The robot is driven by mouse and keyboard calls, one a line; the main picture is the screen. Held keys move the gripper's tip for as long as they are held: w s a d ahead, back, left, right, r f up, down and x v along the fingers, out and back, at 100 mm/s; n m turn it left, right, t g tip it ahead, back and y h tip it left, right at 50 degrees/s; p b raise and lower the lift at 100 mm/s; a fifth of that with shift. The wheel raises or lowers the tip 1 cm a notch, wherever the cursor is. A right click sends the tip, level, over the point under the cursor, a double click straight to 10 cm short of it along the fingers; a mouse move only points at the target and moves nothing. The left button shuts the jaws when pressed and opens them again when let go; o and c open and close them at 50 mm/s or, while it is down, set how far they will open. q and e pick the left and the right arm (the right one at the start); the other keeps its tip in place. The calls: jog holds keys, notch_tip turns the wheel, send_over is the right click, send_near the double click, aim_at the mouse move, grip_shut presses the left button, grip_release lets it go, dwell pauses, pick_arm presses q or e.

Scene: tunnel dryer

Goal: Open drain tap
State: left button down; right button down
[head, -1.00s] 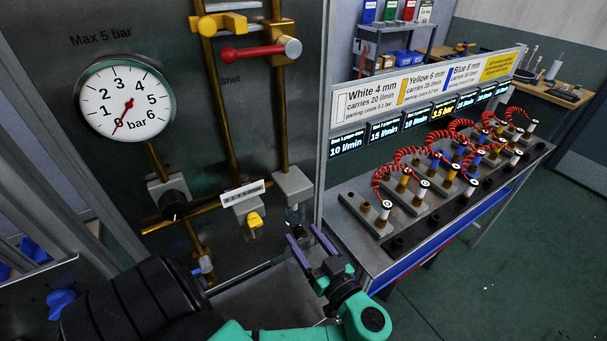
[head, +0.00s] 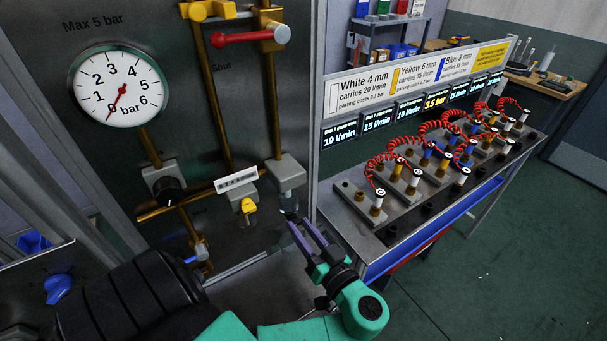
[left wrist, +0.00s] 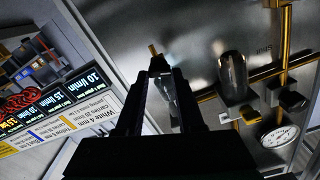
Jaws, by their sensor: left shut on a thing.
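My left gripper (head: 298,222) reaches up beside the metal panel, its purple fingers just below the grey filter block (head: 286,172) on the right-hand brass pipe. In the left wrist view the two dark fingers (left wrist: 163,76) close on a small grey piece with a brass end, which appears to be the drain tap (left wrist: 154,50). The fingers hide most of it, and I cannot tell how far it is turned. My right gripper is in neither view.
The pressure gauge (head: 118,86) reads near zero. A red lever (head: 235,39) and a yellow knob (head: 248,206) are on the panel. To the right stands a bench (head: 345,205) with red coiled hoses. Green floor (head: 480,270) is free beyond it.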

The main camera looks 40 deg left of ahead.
pick_arm(q)
jog(key=shift+m, duration=2.1)
jog(key=c, duration=0.8)
grip_release()
jog(key=shift+a, duration=0.1)
jog(key=shift+c, duration=0.2)
jog(key=o, duration=0.3)
jog(key=shift+a+f, duration=0.1)
jog(key=shift+a, duration=0.3)
jog(key=shift+w+d, duration=0.1)
jog(key=shift+d, duration=0.05)
